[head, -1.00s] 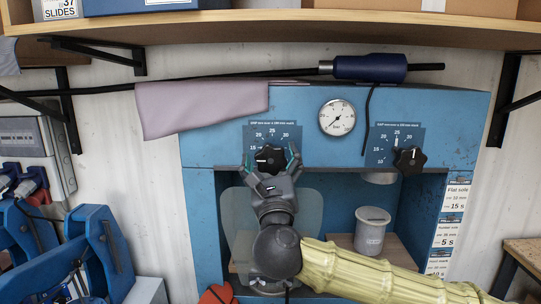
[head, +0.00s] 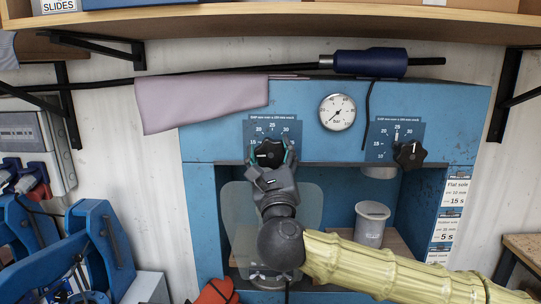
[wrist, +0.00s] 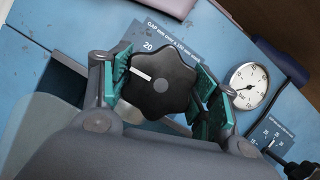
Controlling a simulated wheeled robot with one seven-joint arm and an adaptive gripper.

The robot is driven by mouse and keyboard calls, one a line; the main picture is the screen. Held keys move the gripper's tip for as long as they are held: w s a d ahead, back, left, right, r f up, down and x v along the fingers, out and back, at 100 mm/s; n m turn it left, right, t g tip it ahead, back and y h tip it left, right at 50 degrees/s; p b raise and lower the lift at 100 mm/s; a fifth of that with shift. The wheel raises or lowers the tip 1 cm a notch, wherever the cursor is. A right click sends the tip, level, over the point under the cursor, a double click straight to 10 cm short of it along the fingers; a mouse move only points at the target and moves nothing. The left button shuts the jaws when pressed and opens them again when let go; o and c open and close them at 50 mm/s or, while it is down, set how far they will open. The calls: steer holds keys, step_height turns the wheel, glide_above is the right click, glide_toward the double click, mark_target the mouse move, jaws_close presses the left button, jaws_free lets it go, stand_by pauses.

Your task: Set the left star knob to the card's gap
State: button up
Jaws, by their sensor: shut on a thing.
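The left star knob (head: 268,152) is black and many-lobed, on the front of the blue press below a blue scale plate (head: 271,126) numbered 15 to 30. It also shows in the wrist view (wrist: 160,88), where its white mark points left and slightly up. My gripper (head: 270,157) is shut on the knob, with teal finger pads on either side of its lobes. My fingers and the knob hide part of the scale; the wrist view shows the 20. The card (head: 456,192) on the press's right side has a "Flat sole" section with 15 s; its smaller print is hard to read.
A second black star knob (head: 410,155) sits at the right under its own scale. A round pressure gauge (head: 337,112) is between the two scales. A pinkish cloth (head: 203,102) hangs over the press's top left. A grey canister (head: 371,223) stands inside the press.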

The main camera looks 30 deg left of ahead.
steer(key=n+g+y, duration=0.1)
steer(key=n+g, duration=0.1)
steer(key=n, duration=0.3)
steer(key=shift+n, duration=0.4)
steer(key=shift+n+g+y, duration=0.3)
steer(key=shift+n+g, duration=0.9)
steer(key=shift+n, duration=1.2)
steer(key=o, duration=1)
steer(key=shift+o, duration=0.2)
steer(key=v, duration=1.2)
